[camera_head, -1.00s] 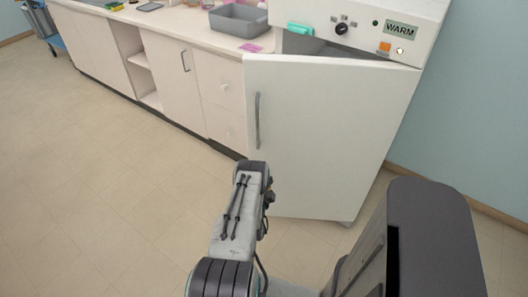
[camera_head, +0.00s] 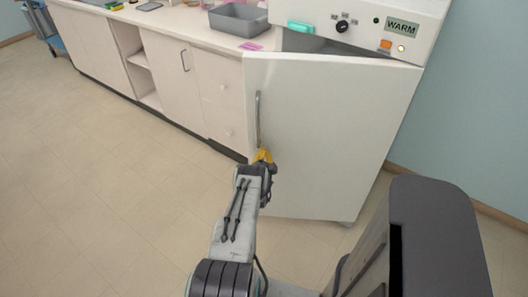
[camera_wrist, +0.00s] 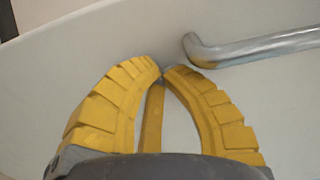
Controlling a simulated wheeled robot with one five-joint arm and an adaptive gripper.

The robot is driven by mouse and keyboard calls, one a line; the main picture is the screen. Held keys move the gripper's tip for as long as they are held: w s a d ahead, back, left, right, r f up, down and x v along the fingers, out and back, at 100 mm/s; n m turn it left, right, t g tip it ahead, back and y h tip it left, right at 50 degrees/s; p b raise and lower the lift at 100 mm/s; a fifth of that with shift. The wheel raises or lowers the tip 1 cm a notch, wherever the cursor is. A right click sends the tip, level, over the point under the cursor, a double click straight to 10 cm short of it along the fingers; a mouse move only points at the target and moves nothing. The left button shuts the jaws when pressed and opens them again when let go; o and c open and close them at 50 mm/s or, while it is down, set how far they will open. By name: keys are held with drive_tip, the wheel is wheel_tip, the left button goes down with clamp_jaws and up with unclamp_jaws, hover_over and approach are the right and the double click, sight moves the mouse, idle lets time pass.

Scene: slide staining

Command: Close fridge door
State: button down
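The white fridge door (camera_head: 330,130) stands ajar, with a gap at its top edge below the control panel. Its vertical metal handle (camera_head: 258,118) is on the left side of the door. My gripper (camera_head: 263,155) is at the lower end of the handle, close in front of the door. In the wrist view, the yellow fingers of my gripper (camera_wrist: 161,70) have their tips together with nothing between them. The handle's end (camera_wrist: 205,52) is just right of the fingertips there, beside them and not between them. Whether the tips touch the door is unclear.
The fridge's control panel (camera_head: 375,25) reads WARM and has a black knob and an orange switch. A counter with cabinets (camera_head: 215,95) runs left of the fridge, with a grey bin (camera_head: 238,20) on it. The floor (camera_head: 110,190) at the left is clear.

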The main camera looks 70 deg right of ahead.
drive_tip(key=shift+w+d, duration=0.1)
drive_tip(key=shift+d, duration=0.25)
drive_tip(key=shift+d, duration=0.1)
idle(0.3)
